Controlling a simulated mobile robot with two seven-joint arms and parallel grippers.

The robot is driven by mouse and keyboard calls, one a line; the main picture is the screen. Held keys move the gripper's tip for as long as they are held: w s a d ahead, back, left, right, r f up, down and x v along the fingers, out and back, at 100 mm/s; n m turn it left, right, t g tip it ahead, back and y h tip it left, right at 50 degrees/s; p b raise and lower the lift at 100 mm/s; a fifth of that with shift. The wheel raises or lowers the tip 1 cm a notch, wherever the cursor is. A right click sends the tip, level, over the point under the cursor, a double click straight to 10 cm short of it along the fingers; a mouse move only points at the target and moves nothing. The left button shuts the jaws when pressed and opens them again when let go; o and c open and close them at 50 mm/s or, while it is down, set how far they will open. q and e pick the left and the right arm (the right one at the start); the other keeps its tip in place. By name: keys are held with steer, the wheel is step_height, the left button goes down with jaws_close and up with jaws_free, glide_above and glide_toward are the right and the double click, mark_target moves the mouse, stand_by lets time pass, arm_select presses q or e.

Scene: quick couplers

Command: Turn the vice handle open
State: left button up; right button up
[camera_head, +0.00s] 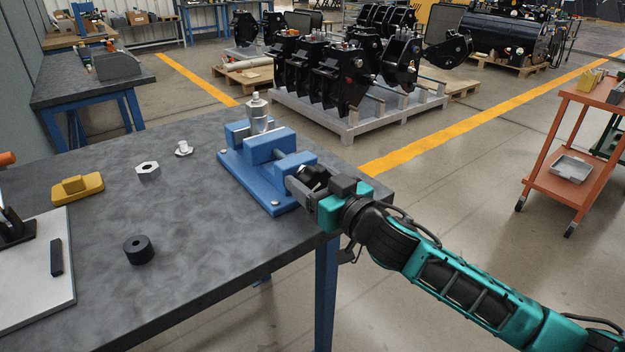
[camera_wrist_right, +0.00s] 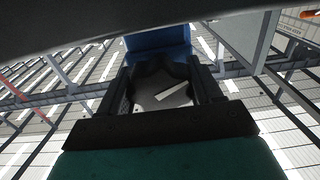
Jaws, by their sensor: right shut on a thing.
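The blue vice (camera_head: 268,150) stands on the dark workbench near its right edge. A silver metal fitting (camera_head: 258,116) stands upright at its far jaw. My right gripper (camera_head: 303,184) is at the near end of the vice, where the handle is. It is shut on the vice handle, which is mostly hidden by the fingers in the head view. In the right wrist view the two dark fingers (camera_wrist_right: 162,84) flank a dark shape, with the blue vice body (camera_wrist_right: 158,40) just beyond. My left gripper is not in view.
On the workbench (camera_head: 195,235) lie a hex nut (camera_head: 148,170), a small silver fitting (camera_head: 183,149), a black ring (camera_head: 138,251), a yellow block (camera_head: 78,188) and a pale board (camera_head: 35,285). An orange cart (camera_head: 560,160) stands to the right.

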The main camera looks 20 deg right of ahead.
steer(key=c, duration=0.4)
steer(key=shift+n, duration=0.3)
